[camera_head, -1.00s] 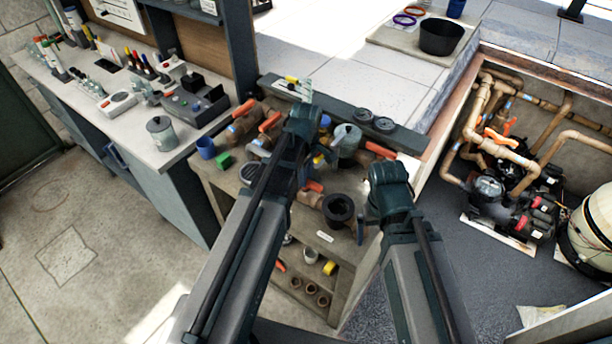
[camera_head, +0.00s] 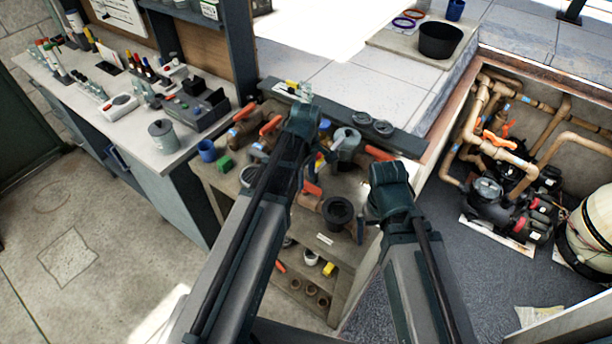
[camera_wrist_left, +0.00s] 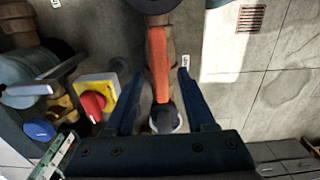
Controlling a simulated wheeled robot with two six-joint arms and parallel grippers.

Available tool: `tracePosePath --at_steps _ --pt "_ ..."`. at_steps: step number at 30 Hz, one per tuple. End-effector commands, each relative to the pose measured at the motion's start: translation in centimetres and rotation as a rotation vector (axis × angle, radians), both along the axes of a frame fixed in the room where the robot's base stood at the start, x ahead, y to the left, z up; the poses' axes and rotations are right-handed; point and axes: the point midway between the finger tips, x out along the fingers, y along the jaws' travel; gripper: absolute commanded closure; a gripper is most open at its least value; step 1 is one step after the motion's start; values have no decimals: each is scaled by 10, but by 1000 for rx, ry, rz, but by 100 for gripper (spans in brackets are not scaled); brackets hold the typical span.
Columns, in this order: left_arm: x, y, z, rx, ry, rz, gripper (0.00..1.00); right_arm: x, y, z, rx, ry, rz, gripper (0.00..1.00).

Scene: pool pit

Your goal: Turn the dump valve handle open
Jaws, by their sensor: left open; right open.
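An orange lever handle (camera_wrist_left: 157,62) on a brown pipe lies between the spread blue fingers of my left gripper (camera_wrist_left: 156,98) in the left wrist view. The fingers are open on either side of it, with visible gaps; whether it is level with the fingertips is unclear. In the head view an orange handle (camera_head: 312,188) sits beside a black round fitting (camera_head: 338,211) on the bench, below my left gripper (camera_head: 314,165), which is partly hidden by its arm. My right gripper (camera_head: 361,228) is mostly hidden behind its arm, to the right of the black fitting.
A red knob on a yellow base (camera_wrist_left: 93,103) sits left of my left fingers. More orange-handled valves (camera_head: 270,125) and a blue cup (camera_head: 206,151) crowd the bench. A counter (camera_head: 185,145) with instruments stands left. A pit with pipes and pumps (camera_head: 488,192) lies right.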

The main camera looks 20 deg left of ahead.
Motion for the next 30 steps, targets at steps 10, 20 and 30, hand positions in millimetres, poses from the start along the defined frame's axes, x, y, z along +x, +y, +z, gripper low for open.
tracePosePath --at_steps 10,20,30 --pt "0 0 59 0 0 0 45 0 0 59 2 0 -9 0" --pt "0 0 109 0 0 0 45 -1 0 108 1 3 -6 0" --pt "0 0 121 0 0 1 45 -1 0 120 1 3 -6 0"
